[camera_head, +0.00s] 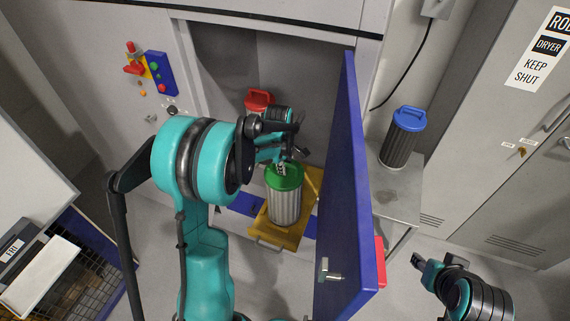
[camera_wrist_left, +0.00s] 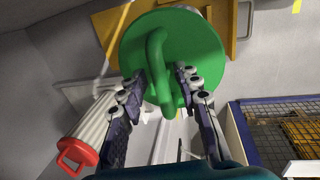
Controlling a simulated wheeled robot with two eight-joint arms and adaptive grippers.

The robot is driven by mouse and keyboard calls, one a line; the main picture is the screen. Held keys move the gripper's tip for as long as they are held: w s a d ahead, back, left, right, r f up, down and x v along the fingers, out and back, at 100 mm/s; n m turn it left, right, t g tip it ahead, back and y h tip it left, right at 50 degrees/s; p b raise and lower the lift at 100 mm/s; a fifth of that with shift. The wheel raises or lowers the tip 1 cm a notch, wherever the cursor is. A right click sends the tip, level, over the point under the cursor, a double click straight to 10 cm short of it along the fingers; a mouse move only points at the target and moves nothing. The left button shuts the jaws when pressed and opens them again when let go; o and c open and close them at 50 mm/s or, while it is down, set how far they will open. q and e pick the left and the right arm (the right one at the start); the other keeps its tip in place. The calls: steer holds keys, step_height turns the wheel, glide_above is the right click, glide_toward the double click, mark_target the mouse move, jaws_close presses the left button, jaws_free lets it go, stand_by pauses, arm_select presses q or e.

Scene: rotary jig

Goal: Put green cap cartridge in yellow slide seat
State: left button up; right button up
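The green cap cartridge (camera_head: 285,207) is a ribbed grey cylinder with a green lid and loop handle. It stands upright over the yellow slide seat (camera_head: 267,235) in front of the open chamber; whether its base is fully down is hidden. My left gripper (camera_head: 282,167) reaches down to the lid from above. The yellow seat (camera_wrist_left: 112,25) shows behind the cap. My right gripper (camera_head: 436,264) is empty and open at the lower right.
A blue door (camera_head: 347,200) stands open just right of the seat. A red cap cartridge (camera_head: 258,100) is inside the chamber and shows in the wrist view (camera_wrist_left: 78,152). A blue cap cartridge (camera_head: 403,137) stands on a grey side table (camera_head: 400,200). A control panel (camera_head: 160,73) is on the left wall.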

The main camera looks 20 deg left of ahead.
arm_select(q)
step_height(320, 180, up, 12)
steer(key=s+f+p, duration=0.1)
steer(key=s, duration=0.1)
steer(key=s+d+r+m+t, duration=0.1)
steer(key=s+d+m+t, duration=0.1)
steer(key=s+d+m, duration=0.3)
steer(key=s+d+r+m+t, duration=0.1)
steer(key=s+d+m+t, duration=0.2)
steer(key=s+m, duration=1)
steer(key=shift+s+d+r+m, duration=0.3)
steer(key=shift+s+d, duration=0.7)
steer(key=shift+s, duration=0.2)
steer(key=shift+f, duration=0.1)
